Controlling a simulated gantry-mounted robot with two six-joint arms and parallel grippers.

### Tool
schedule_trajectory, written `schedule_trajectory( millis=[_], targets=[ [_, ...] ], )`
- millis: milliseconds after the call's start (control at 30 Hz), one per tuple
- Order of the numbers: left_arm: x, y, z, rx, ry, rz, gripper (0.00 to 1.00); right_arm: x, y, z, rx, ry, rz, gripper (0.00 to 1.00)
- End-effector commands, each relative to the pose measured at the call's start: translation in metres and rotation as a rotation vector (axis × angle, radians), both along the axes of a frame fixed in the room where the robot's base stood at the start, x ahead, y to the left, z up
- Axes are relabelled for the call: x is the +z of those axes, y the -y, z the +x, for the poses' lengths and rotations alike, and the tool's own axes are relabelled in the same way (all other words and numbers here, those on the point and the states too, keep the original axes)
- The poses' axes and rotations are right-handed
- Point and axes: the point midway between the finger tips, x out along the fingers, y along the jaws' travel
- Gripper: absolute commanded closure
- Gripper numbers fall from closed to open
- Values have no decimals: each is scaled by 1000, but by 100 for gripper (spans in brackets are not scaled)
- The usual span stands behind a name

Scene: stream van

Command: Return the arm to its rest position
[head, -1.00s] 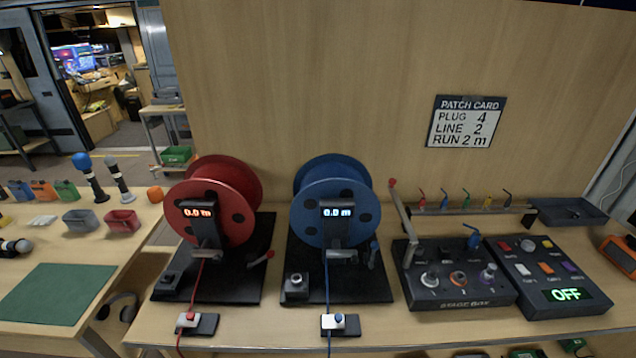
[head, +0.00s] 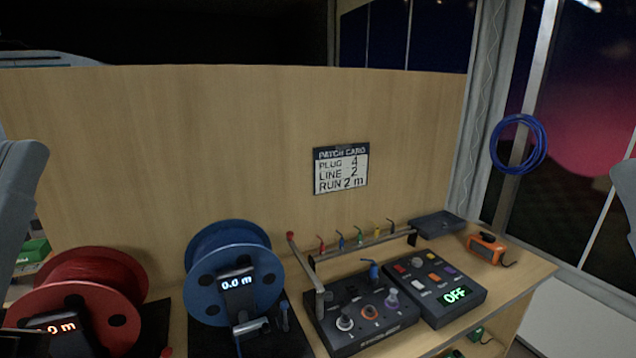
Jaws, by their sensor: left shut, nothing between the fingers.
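My left gripper (head: 18,195) is at the left edge of the head view as a grey, cut-off shape, raised in front of the wooden back panel and above the red reel. It is shut and empty, and touches nothing that I can see. Its fingertips are not clearly visible. A grey part of my right arm (head: 626,185) cuts into the right edge. My right gripper is out of the picture.
The red cable reel (head: 85,290) and blue cable reel (head: 215,265) stand on the bench, both displays ending in 0 m. A stage box (head: 365,325), a switch panel reading OFF (head: 425,285) and an orange device (head: 487,248) stand right. The patch card (head: 341,170) hangs behind.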

Motion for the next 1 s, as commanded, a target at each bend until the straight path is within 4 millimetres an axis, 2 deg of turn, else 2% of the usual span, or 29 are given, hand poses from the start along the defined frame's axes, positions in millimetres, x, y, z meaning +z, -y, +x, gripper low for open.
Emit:
schedule_trajectory(
  millis=[33, 67, 100, 267, 367, 600, 700, 833, 900, 1000],
  targets=[
    [1, 17, -9, -103, 16, 12, 100, 0, 0, 0, 0, 0, 0, 48],
    [-1, 29, -9, -171, 6, 23, 100, 0, 0, 0, 0, 0, 0, 48],
    [34, 27, -7, -155, 2, 21, 100, 34, 0, 1, 0, -3, 0, 48],
    [95, 26, -6, -151, -1, 20, 100, 97, 0, 0, 0, 1, 0, 48],
    [138, 26, -5, -150, -2, 20, 100, 140, 0, 0, 0, 1, 0, 48],
    [257, 26, -5, -149, -3, 19, 100, 260, 0, 0, 0, 0, 0, 48],
    [302, 25, -5, -149, -4, 19, 100, 305, 0, 0, 0, 0, 0, 48],
    [340, 25, -5, -149, -4, 20, 100, 343, 0, 0, 0, 0, 0, 48],
    [350, 25, -5, -149, -5, 20, 100, 353, 0, 0, 0, 0, 0, 48],
    [353, 25, -5, -149, -5, 20, 100, 356, 0, 0, 0, 0, 0, 48]
  ],
)
